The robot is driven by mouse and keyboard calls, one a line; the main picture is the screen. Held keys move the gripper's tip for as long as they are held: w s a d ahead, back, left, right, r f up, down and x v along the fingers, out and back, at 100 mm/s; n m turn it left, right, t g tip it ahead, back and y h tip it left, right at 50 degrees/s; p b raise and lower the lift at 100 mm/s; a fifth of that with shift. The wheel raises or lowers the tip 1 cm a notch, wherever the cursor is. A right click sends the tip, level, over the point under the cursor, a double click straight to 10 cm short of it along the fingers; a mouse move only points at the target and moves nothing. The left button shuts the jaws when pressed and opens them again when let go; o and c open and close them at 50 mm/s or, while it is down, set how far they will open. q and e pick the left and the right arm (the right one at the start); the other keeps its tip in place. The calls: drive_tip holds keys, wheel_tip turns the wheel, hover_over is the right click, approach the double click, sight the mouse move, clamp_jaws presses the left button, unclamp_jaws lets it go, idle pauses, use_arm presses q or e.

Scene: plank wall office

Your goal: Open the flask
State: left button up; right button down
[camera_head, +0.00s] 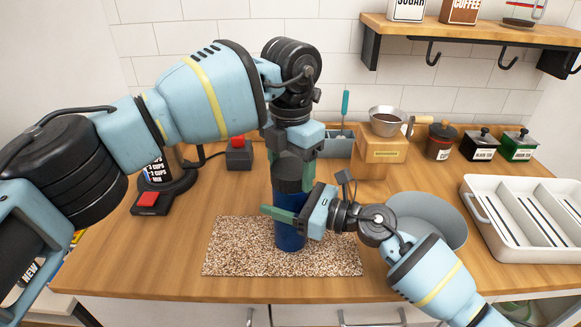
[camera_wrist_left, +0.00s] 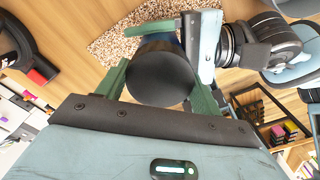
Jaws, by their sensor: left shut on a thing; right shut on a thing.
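The flask (camera_head: 289,238) stands upright on a speckled mat (camera_head: 238,247). It has a dark blue body and a black lid (camera_head: 288,174). My left gripper (camera_head: 290,165) comes down from above and is shut on the lid. In the left wrist view, the round black lid (camera_wrist_left: 160,72) sits between the green fingers of the left gripper (camera_wrist_left: 160,88). My right gripper (camera_head: 290,222) reaches in from the right and is shut on the flask body. Its fingers hide part of the body. I cannot tell whether lid and body are apart.
A grey bowl (camera_head: 437,217) stands right of the flask, close to my right arm. Further right is a white divided tray (camera_head: 480,205). Behind are a wooden grinder (camera_head: 380,147) and canisters (camera_head: 441,141). A black appliance with a red switch (camera_head: 146,201) stands at left.

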use_arm(q)
drive_tip(key=n, duration=2.2)
drive_tip(key=shift+r, duration=0.1)
drive_tip(key=shift+r, duration=0.3)
drive_tip(key=shift+r, duration=0.75)
drive_tip(key=shift+r, duration=0.15)
